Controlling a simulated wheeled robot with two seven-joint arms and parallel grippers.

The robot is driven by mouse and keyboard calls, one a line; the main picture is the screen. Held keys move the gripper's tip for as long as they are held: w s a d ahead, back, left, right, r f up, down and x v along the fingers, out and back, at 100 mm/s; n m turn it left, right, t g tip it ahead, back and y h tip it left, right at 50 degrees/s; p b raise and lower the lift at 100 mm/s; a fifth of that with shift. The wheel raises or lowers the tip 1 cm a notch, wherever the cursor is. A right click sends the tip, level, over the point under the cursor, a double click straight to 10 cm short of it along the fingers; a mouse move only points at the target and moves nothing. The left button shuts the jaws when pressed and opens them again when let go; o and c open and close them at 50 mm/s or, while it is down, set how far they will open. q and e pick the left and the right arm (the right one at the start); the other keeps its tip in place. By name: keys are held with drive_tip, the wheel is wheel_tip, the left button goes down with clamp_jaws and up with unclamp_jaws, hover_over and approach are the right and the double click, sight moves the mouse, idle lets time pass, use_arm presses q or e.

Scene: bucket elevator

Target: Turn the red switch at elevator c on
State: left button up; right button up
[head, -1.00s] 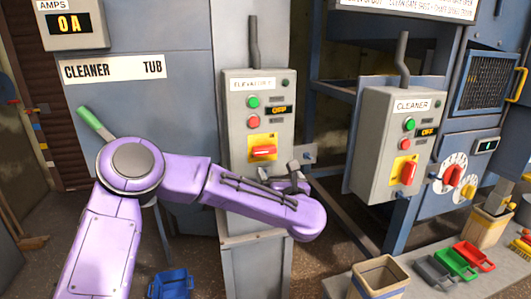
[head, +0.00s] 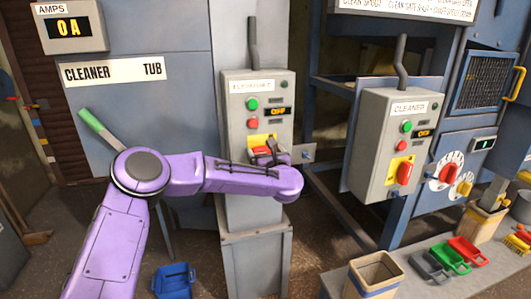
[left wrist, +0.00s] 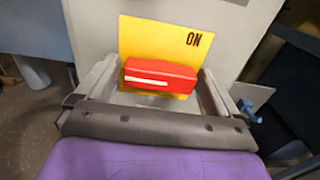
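The elevator control box (head: 236,110) stands in the middle of the head view, with a green button, a red button and a small display that seems to read OFF. Its label is hard to read. The red switch (left wrist: 160,76) lies level on a yellow plate (left wrist: 150,38) marked ON at its upper right. My left gripper (head: 268,153) is at this switch and partly hides it. In the left wrist view its fingers (left wrist: 158,82) are apart, one beside each end of the red handle. I cannot tell whether they touch it. My right gripper is not in view.
A second box labelled CLEANER (head: 393,140), with its own red switch (head: 404,173), stands to the right. A grey bracket (head: 303,153) juts from the elevator box's right side. A bench with small trays (head: 465,250) is at lower right. A blue bin (head: 173,282) is on the floor.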

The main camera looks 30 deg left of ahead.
use_arm(q)
drive_tip(key=c, duration=0.7)
drive_tip(key=shift+m, duration=0.3)
drive_tip(key=m+b, duration=0.1)
drive_tip(key=m, duration=0.2)
drive_tip(key=shift+d+b, duration=0.1)
drive_tip(key=shift+b, duration=0.2)
drive_tip(key=m, duration=0.8)
drive_tip(key=shift+w+r+m+p, duration=0.1)
drive_tip(key=shift+r+m+p, duration=0.05)
drive_tip(key=shift+m+p, duration=0.15)
drive_tip(key=m+p, duration=0.1)
drive_tip(key=m, duration=0.2)
drive_tip(key=shift+m+p, duration=0.55)
drive_tip(key=shift+m, duration=0.75)
